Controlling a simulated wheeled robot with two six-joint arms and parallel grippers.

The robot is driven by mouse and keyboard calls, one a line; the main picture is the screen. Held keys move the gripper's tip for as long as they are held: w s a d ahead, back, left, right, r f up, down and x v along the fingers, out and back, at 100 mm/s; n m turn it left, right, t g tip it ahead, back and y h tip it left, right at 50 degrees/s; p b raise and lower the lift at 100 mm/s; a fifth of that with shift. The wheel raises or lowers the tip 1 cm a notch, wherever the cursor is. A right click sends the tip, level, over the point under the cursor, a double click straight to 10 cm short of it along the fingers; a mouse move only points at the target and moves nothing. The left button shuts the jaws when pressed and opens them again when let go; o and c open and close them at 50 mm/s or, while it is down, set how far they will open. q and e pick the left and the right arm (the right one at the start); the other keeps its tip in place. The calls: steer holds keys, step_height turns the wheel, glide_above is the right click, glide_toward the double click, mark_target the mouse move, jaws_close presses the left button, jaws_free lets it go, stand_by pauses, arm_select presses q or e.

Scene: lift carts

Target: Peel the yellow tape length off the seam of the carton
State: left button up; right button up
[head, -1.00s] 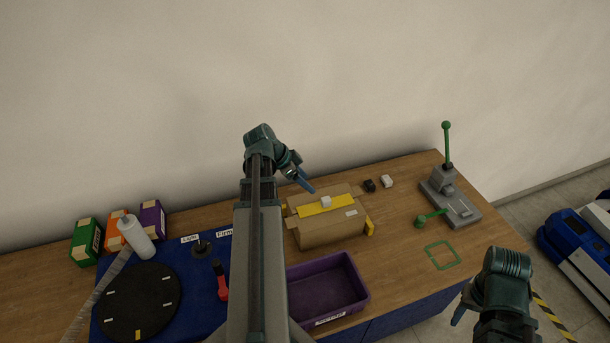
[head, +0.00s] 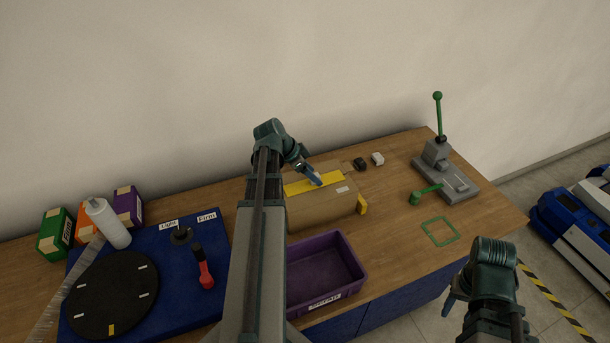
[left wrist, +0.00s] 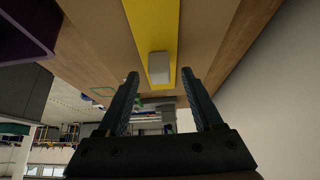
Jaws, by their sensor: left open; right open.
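The brown carton (head: 325,207) stands on the wooden bench. The yellow tape (head: 298,187) runs along its top, and it also shows in the left wrist view (left wrist: 150,22). A small white block (left wrist: 158,68) sits on the tape; my left gripper hides it in the head view. My left gripper (head: 314,179) is open just over the tape, its fingertips either side of the block in the left wrist view, and I cannot tell if they touch it. My right gripper (head: 449,304) is open and empty, off the bench's front edge.
A purple bin (head: 350,285) stands in front of the carton. A black block (head: 360,163) and a white block (head: 377,158) lie behind right. A grey lever press (head: 445,175) and a green square outline (head: 440,231) are further right. A blue mat (head: 150,250) with a black disc is left.

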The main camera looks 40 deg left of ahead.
arm_select(q)
steer(key=shift+b+x, duration=0.45)
steer(key=shift+x, duration=0.45)
steer(key=shift+c, duration=0.3)
jaws_close()
